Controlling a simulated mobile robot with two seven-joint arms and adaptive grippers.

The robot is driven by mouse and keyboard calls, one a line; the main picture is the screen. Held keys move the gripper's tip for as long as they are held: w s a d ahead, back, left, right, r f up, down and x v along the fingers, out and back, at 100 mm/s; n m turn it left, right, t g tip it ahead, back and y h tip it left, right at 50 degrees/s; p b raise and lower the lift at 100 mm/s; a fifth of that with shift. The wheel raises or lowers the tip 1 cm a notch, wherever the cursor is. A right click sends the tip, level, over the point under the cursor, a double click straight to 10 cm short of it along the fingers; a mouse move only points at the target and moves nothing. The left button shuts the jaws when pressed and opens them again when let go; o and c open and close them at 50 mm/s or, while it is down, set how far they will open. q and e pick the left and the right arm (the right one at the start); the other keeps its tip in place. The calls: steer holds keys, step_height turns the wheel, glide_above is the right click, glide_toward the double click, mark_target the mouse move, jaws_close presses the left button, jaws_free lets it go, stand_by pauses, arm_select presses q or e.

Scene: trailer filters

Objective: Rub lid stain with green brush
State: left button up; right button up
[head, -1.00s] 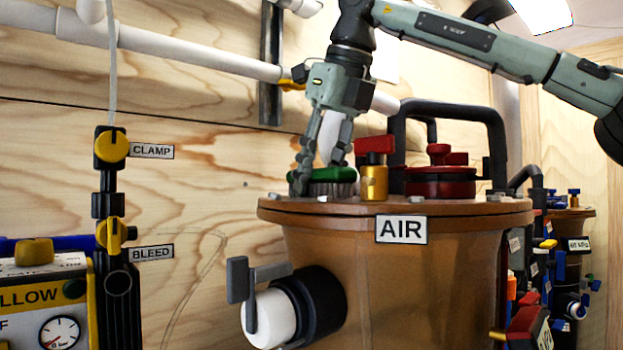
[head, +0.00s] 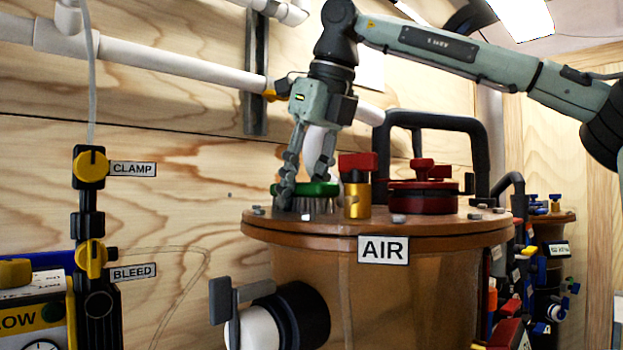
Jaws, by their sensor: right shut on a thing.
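A green brush (head: 318,189) with pale bristles (head: 308,205) is at the left part of the brown lid (head: 440,226) of the canister labelled AIR. My right gripper (head: 304,188) comes down from above and is shut on the brush. The bristles point down and appear to touch the lid top. I cannot make out a stain; the low viewing angle and the brush hide that part of the lid. My left gripper is not in view.
A brass valve with a red handle (head: 357,190) stands just right of the brush. A red cap (head: 424,193) and a black handle frame (head: 483,150) are further right. White pipes (head: 180,66) run along the wooden wall behind.

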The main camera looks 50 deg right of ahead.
steer(key=shift+w+d+f, duration=0.1)
steer(key=shift+w+d, duration=0.1)
steer(key=shift+w, duration=2)
steer(key=shift+d, duration=0.15)
steer(key=shift+s+d, duration=0.1)
steer(key=shift+s, duration=0.25)
steer(key=shift+s+a+b, duration=0.2)
steer(key=shift+s+b, duration=0.3)
steer(key=shift+s, duration=1.15)
steer(key=shift+s+a+b, duration=0.2)
steer(key=shift+s+b, duration=0.3)
steer(key=shift+s, duration=1.15)
steer(key=shift+p, duration=0.3)
steer(key=shift+w+r+p, duration=0.2)
steer(key=shift+w+p, duration=0.25)
steer(key=shift+w+d+p, duration=0.2)
steer(key=shift+w+p, duration=0.1)
steer(key=shift+w, duration=0.8)
steer(key=shift+w+d+f, duration=0.1)
steer(key=shift+w, duration=0.95)
steer(key=shift+w+d+f, duration=0.1)
steer(key=shift+w, duration=0.95)
